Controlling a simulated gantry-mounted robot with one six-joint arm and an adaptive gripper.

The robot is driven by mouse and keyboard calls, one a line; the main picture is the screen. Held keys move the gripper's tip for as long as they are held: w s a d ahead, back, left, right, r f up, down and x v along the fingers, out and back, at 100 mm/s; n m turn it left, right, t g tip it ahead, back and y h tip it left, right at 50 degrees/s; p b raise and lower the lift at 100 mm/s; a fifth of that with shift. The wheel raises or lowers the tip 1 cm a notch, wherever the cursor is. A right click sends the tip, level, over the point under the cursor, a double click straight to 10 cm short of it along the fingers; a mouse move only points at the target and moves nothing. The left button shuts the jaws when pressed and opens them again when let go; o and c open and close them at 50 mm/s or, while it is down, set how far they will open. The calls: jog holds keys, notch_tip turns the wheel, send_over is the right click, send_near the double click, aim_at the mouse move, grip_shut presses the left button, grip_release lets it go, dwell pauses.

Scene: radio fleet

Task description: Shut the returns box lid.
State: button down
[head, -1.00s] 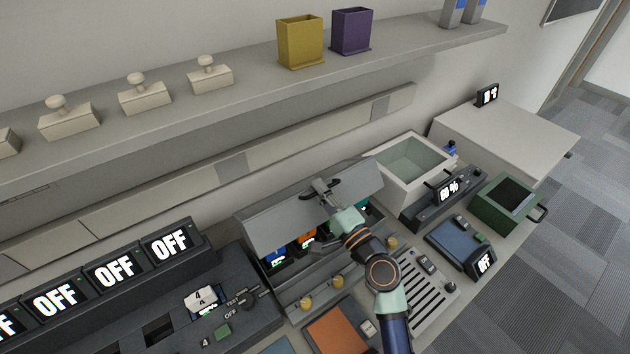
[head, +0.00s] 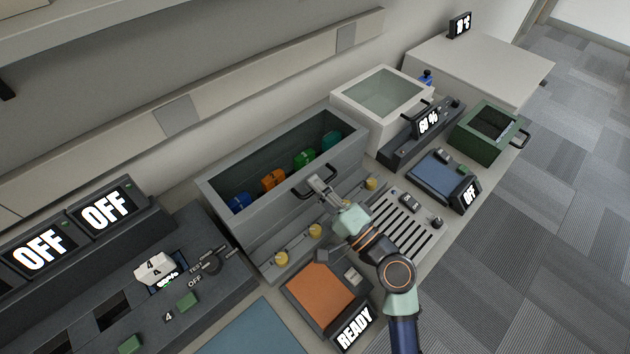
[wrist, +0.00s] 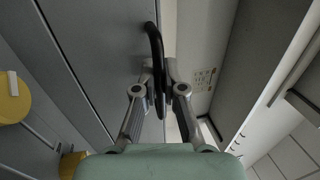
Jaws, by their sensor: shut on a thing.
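A long grey box (head: 216,200) sits at mid-counter in the head view, its top open. Coloured items, among them an orange one (head: 273,180) and a green one (head: 304,158), show inside. A grey panel (head: 276,219) with a black handle (head: 331,178) is at the box's front; I cannot tell whether this is the lid or the front wall. My gripper (head: 316,184) is at this handle. In the wrist view my gripper (wrist: 160,90) is shut on the black handle (wrist: 155,52), beside the grey panel (wrist: 100,45). Its fingers hide part of the handle.
A white open bin (head: 345,103) stands right of the grey box, with a dark unit reading about 60 % (head: 428,123) before it. A green box (head: 465,138) is farther right. Yellow knobs (head: 315,231) and an orange pad (head: 322,292) lie in front. Floor is clear at right.

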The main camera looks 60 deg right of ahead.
jog(key=shift+f, duration=0.4)
jog(key=c, duration=1.5)
grip_release()
jog(key=shift+s, duration=0.1)
jog(key=shift+c, duration=0.2)
jog(key=shift+s, duration=0.1)
jog(key=v, duration=1.2)
